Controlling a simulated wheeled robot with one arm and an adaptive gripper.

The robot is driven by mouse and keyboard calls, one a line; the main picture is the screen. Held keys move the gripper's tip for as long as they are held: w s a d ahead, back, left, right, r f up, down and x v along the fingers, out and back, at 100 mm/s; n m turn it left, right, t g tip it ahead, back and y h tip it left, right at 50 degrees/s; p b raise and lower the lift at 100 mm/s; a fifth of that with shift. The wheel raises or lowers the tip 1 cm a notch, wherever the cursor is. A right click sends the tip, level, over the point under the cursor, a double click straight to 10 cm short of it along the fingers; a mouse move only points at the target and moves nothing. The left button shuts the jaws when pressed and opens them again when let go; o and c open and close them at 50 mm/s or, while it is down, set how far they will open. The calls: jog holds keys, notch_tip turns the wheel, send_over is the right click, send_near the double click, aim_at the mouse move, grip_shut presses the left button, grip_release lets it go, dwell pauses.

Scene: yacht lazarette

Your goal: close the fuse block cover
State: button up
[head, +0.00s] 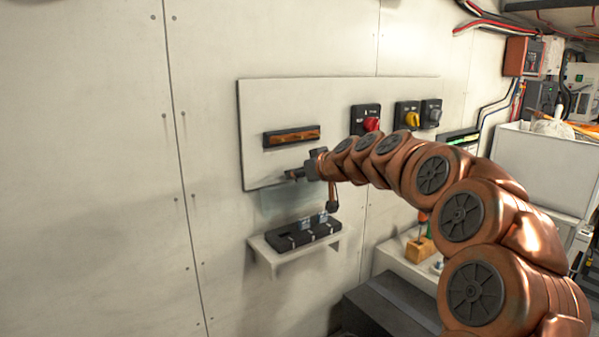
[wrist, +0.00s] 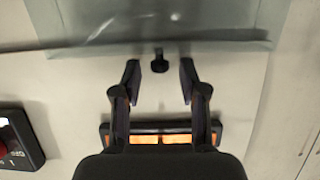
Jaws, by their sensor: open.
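The fuse block (head: 292,135) is a dark frame with an orange strip on the pale wall panel, uncovered. It also shows in the wrist view (wrist: 160,138), where the picture is upside down. A clear, greyish cover (head: 283,203) hangs below it; its edge and pane fill the top of the wrist view (wrist: 150,22). My gripper (head: 293,174) is between the fuse block and the cover, close to the panel. In the wrist view its open fingers (wrist: 159,80) are on either side of a small black knob (wrist: 159,63), without visible contact. I cannot tell what the knob is fixed to.
A small white shelf (head: 268,256) below holds a black rack (head: 300,238) with small clear pieces. Right of the fuse block are a red switch (head: 371,124), a yellow switch (head: 411,119) and a grey switch (head: 434,115). The wall at left is clear.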

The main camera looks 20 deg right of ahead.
grip_shut()
dwell(0.6)
